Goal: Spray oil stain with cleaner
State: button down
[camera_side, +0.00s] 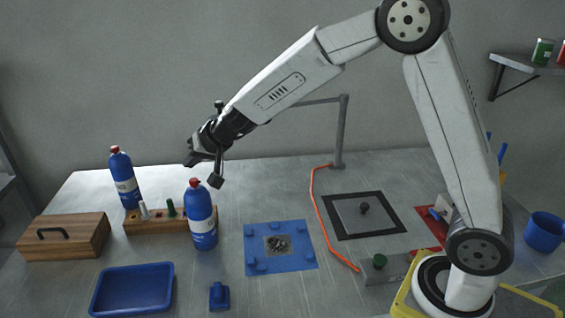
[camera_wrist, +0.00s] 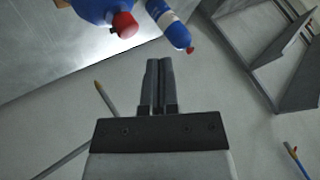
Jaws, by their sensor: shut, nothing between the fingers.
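Two blue bottles with red caps and pale labels stand upright on the metal table. The nearer bottle (camera_side: 201,222) is right of the wooden rack, and the farther bottle (camera_side: 123,180) is behind it. I cannot tell which holds cleaner. A dark, rough patch (camera_side: 277,244) lies in the middle of a blue square mat (camera_side: 309,264); it may be the oil stain. My gripper (camera_side: 190,159) is in the air above and just behind the nearer bottle, apart from it. In the wrist view my gripper (camera_wrist: 158,68) is shut and empty, with both bottles at the top.
A wooden box (camera_side: 62,242), a wooden rack (camera_side: 155,224) and a blue tray (camera_side: 132,290) stand at the left. A small blue item (camera_side: 219,296) lies in front. A dark-framed plate (camera_side: 364,214) and an orange cable (camera_side: 320,222) are right of the mat.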

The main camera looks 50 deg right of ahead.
aim_at(196, 181)
jog(key=shift+r, duration=2.25)
dwell(1.0)
notch_tip(196, 181, up, 3)
jog(key=shift+f, duration=0.1)
dwell(0.3)
jog(key=shift+f, duration=4.4)
jog(key=shift+f, duration=0.5)
